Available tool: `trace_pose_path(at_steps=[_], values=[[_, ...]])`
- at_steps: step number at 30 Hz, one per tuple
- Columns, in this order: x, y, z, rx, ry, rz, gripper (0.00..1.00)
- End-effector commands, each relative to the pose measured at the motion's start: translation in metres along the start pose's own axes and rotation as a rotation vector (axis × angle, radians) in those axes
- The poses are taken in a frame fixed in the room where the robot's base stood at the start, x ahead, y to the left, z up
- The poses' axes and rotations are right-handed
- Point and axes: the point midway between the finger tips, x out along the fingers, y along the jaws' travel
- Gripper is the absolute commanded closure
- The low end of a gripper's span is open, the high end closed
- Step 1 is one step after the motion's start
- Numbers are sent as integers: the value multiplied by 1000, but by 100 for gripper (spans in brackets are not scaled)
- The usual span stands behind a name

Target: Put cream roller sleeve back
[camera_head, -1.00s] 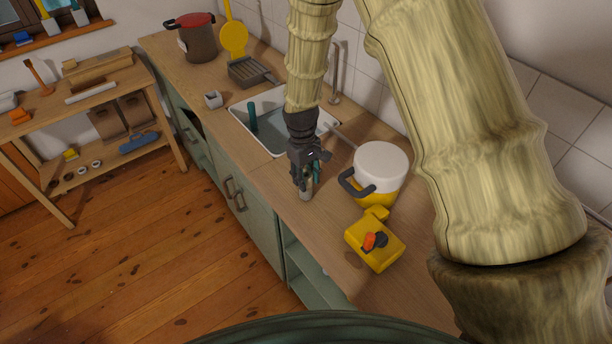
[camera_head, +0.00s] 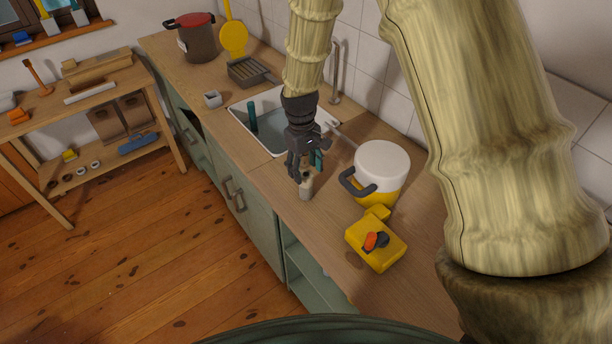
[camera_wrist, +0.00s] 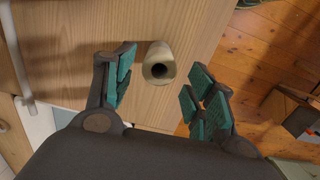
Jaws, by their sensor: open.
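The cream roller sleeve (camera_head: 306,188) stands upright on the wooden counter, near the front edge, left of the white and yellow pot. In the wrist view its hollow end (camera_wrist: 158,66) faces the camera, ahead of and between my fingers. My gripper (camera_head: 305,174) is over the counter at the sleeve, with its fingers spread. In the wrist view my gripper (camera_wrist: 160,95) is open, with green pads on both sides and a gap to the sleeve on each side.
The white and yellow pot (camera_head: 380,170) and a yellow box-like object (camera_head: 375,244) stand to the right. The sink (camera_head: 280,118) is behind my gripper. A wooden shelf unit (camera_head: 130,85) with several tools stands at the left. The counter's front edge is close.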

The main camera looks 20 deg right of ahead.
Motion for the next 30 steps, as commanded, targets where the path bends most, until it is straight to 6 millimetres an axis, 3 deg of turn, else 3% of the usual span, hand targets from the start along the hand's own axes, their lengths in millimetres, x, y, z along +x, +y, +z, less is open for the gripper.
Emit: trace_pose_path(at_steps=[18, 30], values=[[-73, 0, 0, 0, 1, 1, 45], [-85, 0, 0, 0, -1, 0, 45]])
